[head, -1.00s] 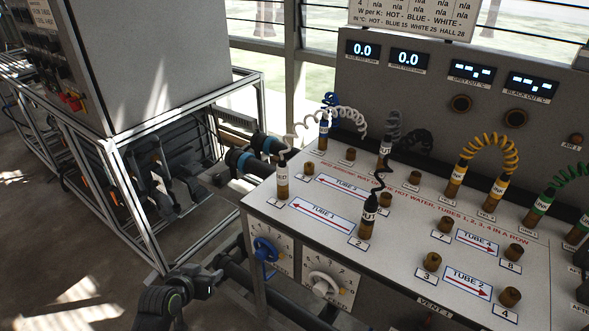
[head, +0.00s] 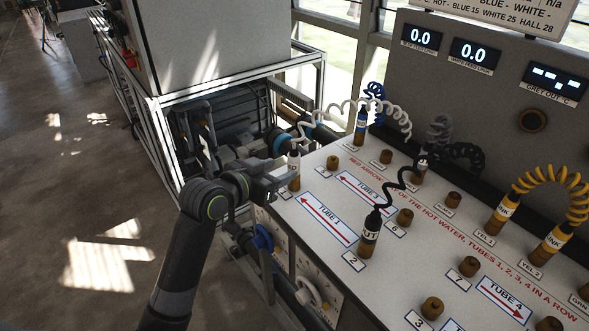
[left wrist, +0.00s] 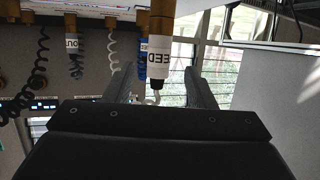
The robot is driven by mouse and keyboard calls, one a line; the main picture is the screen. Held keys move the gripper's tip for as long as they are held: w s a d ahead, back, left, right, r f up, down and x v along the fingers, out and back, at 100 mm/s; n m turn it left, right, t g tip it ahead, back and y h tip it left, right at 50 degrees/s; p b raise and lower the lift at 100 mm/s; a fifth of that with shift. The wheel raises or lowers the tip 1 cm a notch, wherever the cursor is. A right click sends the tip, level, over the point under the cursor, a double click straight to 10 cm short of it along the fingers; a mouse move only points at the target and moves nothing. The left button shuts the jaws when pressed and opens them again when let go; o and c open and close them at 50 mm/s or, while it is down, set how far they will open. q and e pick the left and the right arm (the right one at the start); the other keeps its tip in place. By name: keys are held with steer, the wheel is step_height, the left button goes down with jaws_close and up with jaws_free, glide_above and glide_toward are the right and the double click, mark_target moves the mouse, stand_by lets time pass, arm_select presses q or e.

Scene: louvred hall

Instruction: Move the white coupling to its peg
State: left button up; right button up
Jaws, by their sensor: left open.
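The white coupling (head: 293,160), with a dark end and a white coiled hose, stands upright on a brass peg (head: 294,183) at the near left corner of the bench top. In the left wrist view, which is upside down, the same coupling (left wrist: 159,66) reads "FEED" and lies between my two fingers. My left gripper (head: 284,178) is open at the coupling's left side; it also shows in the left wrist view (left wrist: 159,78). I cannot tell whether a finger touches the coupling. My right gripper is not in view. Which peg is the coupling's own is not clear.
Bare brass pegs stand nearby (head: 332,162) (head: 405,216). A black-hosed coupling (head: 371,225) stands by label 2, and a blue-hosed one (head: 361,121) behind the white hose. Yellow-banded couplings (head: 503,213) are farther right. Valve knobs (head: 263,237) are on the bench front.

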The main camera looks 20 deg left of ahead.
mark_target(290, 166)
arm_select(q)
steer(key=shift+b+x, duration=0.6)
steer(key=shift+x, duration=2.5)
steer(key=shift+r+p, duration=0.1)
steer(key=shift+p, duration=0.3)
jaws_close()
